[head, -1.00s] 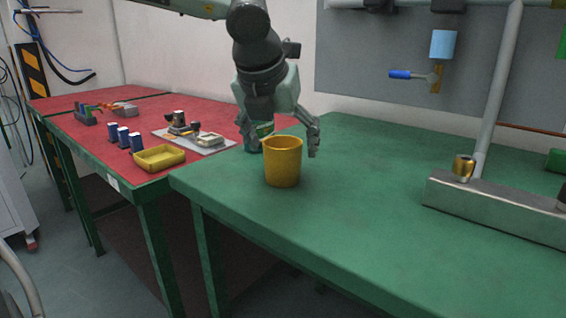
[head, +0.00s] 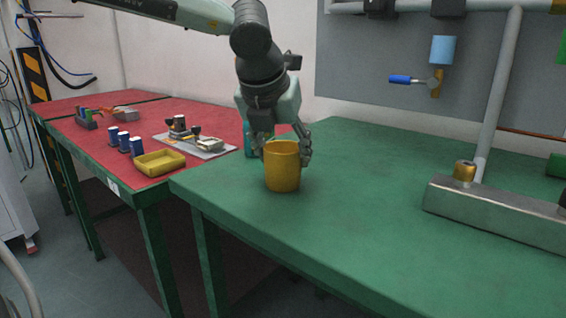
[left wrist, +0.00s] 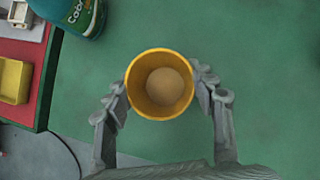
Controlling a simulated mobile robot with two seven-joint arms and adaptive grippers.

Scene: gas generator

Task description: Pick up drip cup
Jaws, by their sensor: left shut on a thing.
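The drip cup is a yellow, open-topped cup (head: 282,170) standing upright near the left end of the green table. It also shows from above in the left wrist view (left wrist: 160,112), where its inside looks empty. My left gripper (head: 284,152) comes down over it from above and is shut on it, with one finger on each side near the rim. In the left wrist view the fingers of my left gripper (left wrist: 161,92) touch both sides of the cup. My right gripper is not in view.
A teal bottle (left wrist: 72,12) stands close behind the cup. The red table (head: 110,170) at left holds a yellow tray (head: 160,163), several blue-and-white items and a grey plate with parts. A metal block with a pipe (head: 497,210) stands at right. The green table (head: 370,190) is clear between.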

